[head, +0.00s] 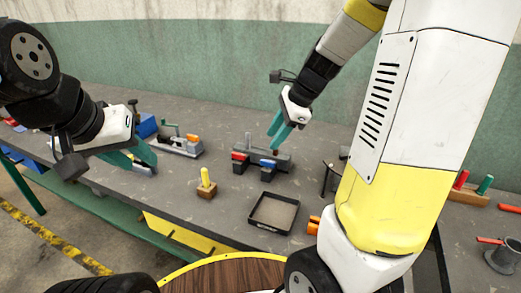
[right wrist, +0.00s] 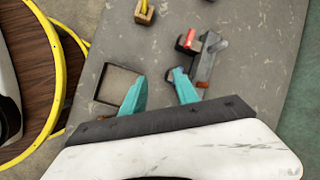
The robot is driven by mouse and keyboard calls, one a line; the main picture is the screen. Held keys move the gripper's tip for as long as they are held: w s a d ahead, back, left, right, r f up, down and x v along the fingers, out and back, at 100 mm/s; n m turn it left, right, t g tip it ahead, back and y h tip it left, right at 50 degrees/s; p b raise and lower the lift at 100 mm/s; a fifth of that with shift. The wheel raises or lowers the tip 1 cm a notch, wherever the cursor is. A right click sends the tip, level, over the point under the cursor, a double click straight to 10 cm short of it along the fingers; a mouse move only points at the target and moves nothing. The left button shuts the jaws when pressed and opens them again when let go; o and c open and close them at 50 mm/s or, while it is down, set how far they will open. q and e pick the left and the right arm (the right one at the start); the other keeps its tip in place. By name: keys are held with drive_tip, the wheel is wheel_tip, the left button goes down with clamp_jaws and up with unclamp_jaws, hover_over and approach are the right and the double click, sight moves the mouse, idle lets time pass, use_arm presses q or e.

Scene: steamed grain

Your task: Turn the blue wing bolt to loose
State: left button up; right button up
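The blue wing bolt (head: 267,163) sits on the front right of a dark grey fixture (head: 270,153) in the middle of the table. A red wing bolt (head: 239,156) is on the same fixture to its left. My right gripper (head: 275,137) is above and behind the fixture, apart from the blue bolt. In the right wrist view its teal fingers (right wrist: 159,86) are spread, with nothing between them. My left gripper (head: 139,160) is open and empty at the left.
A square black tray (head: 253,226) lies in front of the fixture; it also shows in the right wrist view (right wrist: 99,84). A yellow peg on a wooden block (head: 206,189) stands left of it. Another fixture (head: 181,147) with an orange part is further left.

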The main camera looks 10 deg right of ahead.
sight(268, 161)
drive_tip(key=w+f+m, duration=0.2)
drive_tip(key=f, duration=0.2)
drive_tip(key=w+f+m, duration=0.2)
drive_tip(key=w+f, duration=0.1)
drive_tip(key=f, duration=0.2)
drive_tip(key=w+f+m, duration=0.2)
drive_tip(key=f, duration=0.2)
drive_tip(key=shift+w+d+f+m+g+h, duration=0.15)
drive_tip(key=shift+w+f+m+g+h, duration=0.15)
drive_tip(key=shift+m+h, duration=0.1)
drive_tip(key=shift+r, duration=0.1)
clamp_jaws()
